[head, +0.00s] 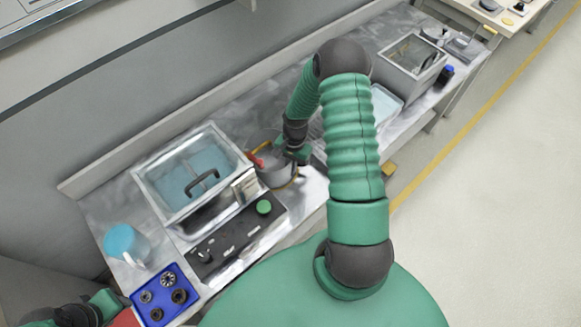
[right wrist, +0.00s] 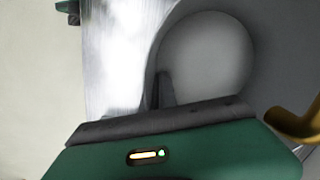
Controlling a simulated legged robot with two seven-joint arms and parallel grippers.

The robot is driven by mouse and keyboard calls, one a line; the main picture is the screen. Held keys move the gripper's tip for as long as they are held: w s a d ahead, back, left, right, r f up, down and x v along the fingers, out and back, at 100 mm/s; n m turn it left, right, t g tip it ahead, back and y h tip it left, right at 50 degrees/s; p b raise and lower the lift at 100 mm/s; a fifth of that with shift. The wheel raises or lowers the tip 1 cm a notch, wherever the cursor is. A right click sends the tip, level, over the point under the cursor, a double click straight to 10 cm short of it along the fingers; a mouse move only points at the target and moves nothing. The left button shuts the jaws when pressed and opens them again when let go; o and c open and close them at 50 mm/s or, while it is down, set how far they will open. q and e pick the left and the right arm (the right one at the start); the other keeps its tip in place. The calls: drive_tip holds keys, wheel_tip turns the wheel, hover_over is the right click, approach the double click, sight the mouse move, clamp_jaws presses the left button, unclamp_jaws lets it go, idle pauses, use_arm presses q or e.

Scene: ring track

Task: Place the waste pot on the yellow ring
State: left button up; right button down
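The waste pot (head: 273,178) is a grey round vessel on the metal bench in the head view, right of the glass-lidded bath. My left gripper (head: 75,316) shows partly at the lower left.
The lidded water bath (head: 150,185) stands left of the pot, with a black control panel (head: 225,245) in front. A blue tray (head: 165,295) and a blue-topped beaker (head: 122,243) are at the near left. A second grey box (head: 412,62) stands farther right.

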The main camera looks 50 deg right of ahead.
drive_tip(key=shift+w+d+f, duration=0.1)
drive_tip(key=shift+w+f, duration=0.05)
drive_tip(key=shift+f, duration=0.15)
drive_tip(key=c, duration=2)
unclamp_jaws()
drive_tip(key=shift+w+d+f, duration=0.1)
drive_tip(key=shift+d+f, duration=0.05)
drive_tip(key=shift+d, duration=0.1)
drive_tip(key=shift+o, duration=1.2)
drive_tip(key=shift+d, duration=0.2)
drive_tip(key=shift+o, duration=0.4)
drive_tip(key=shift+d+f, duration=0.1)
drive_tip(key=shift+d, duration=0.15)
drive_tip(key=shift+a+r, duration=0.2)
drive_tip(key=shift+a, duration=0.05)
wheel_tip(320, 180, up, 4)
drive_tip(key=shift+f, duration=0.1)
drive_tip(key=r, duration=0.3)
drive_tip(key=d+r, duration=0.1)
drive_tip(key=r, duration=0.4)
drive_tip(key=shift+w+d+r, duration=0.1)
drive_tip(key=shift+d+r, duration=0.2)
drive_tip(key=shift+d, duration=0.1)
use_arm(q)
drive_tip(key=shift+w+d+f, duration=0.15)
drive_tip(key=shift+w+d, duration=0.1)
drive_tip(key=shift+d, duration=0.25)
use_arm(e)
drive_tip(key=shift+a+r, duration=0.2)
